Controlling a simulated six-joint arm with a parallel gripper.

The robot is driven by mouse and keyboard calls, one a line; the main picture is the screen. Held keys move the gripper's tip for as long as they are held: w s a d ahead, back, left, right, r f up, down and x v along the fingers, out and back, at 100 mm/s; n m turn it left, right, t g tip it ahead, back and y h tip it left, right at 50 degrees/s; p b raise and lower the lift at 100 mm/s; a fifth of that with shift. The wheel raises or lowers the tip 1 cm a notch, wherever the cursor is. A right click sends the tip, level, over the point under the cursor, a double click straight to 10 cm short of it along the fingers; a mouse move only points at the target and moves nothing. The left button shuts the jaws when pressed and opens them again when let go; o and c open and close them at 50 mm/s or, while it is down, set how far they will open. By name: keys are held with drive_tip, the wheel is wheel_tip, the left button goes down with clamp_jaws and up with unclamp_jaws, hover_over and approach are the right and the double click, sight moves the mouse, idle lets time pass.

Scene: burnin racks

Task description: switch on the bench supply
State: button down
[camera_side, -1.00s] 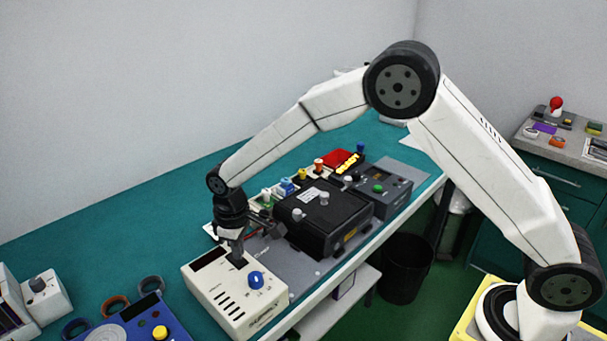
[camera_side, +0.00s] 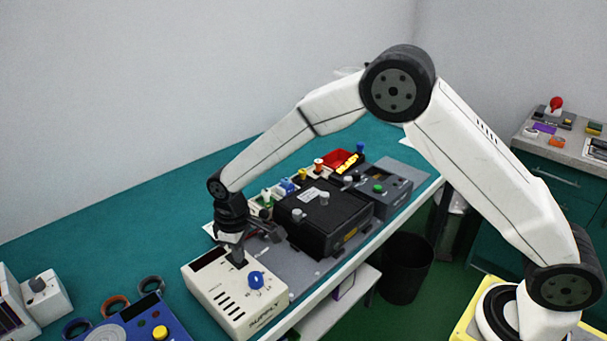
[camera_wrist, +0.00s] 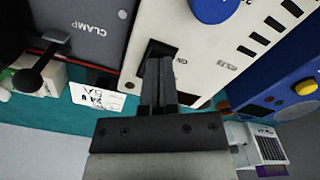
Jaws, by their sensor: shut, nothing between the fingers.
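The bench supply (camera_side: 215,292) is a cream box with a dark display window, vent slots and a blue knob (camera_side: 256,280) on its top face. In the wrist view its cream panel (camera_wrist: 215,50) fills the upper middle, with a black rocker switch (camera_wrist: 153,50) beside the word ON. My gripper (camera_side: 238,262) points down over the panel, its fingers at the switch. In the wrist view the shut, empty fingertips (camera_wrist: 160,64) overlap the switch and hide part of it. I cannot tell whether they touch or press it, nor which way the switch is tipped.
A black box (camera_side: 325,222) and a dark grey unit marked CLAMP (camera_wrist: 85,30) stand close beside the supply. A blue device (camera_side: 135,322) with a yellow button lies at the front left. Coloured-topped items and a red tray (camera_side: 338,158) are farther back. Bare teal bench lies left.

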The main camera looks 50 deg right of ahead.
drive_tip(key=shift+f, duration=0.2)
drive_tip(key=shift+r, duration=3.55)
drive_tip(key=s+d+m+t, duration=0.2)
drive_tip(key=s+d+m, duration=0.4)
drive_tip(key=s+d, duration=1.1)
drive_tip(key=s, duration=0.3)
drive_tip(key=shift+s+t, duration=0.3)
drive_tip(key=shift+d+f, duration=0.1)
